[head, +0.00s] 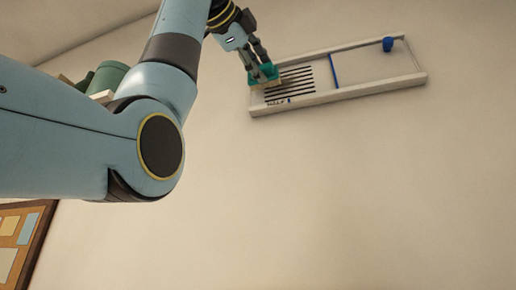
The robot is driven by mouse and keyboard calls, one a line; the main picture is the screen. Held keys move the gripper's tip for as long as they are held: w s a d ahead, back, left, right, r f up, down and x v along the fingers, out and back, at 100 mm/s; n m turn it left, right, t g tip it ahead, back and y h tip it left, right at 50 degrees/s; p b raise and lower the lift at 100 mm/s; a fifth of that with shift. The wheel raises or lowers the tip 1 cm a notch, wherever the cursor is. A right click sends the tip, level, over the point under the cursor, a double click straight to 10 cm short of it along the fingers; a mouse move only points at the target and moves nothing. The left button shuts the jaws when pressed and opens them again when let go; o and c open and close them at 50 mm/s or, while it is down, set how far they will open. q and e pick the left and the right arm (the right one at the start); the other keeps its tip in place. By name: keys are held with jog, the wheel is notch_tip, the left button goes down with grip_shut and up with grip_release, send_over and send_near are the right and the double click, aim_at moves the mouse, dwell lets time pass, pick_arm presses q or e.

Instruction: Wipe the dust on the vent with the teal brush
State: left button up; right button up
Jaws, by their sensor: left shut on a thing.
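The vent (292,84) is a set of dark parallel slots in the left part of a pale framed panel (340,96) on the wall. My left gripper (262,66) is shut on the teal brush (270,72). The brush lies over the upper left part of the vent, and its pale lower edge is at the slots; I cannot tell whether it touches them. Small dark specks (275,103) show at the vent's lower left edge. The gripper and brush hide the vent's upper left corner. My right gripper is not in view.
A blue line (333,70) crosses the panel to the right of the vent. A blue knob (387,44) sits at the panel's upper right. A dark green rounded thing (103,77) shows behind my left arm. A framed board (22,235) hangs at lower left. The wall below the panel is bare.

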pick_arm(q)
jog(key=shift+p+x, duration=0.35)
jog(key=shift+x, duration=0.65)
jog(key=shift+a, duration=0.1)
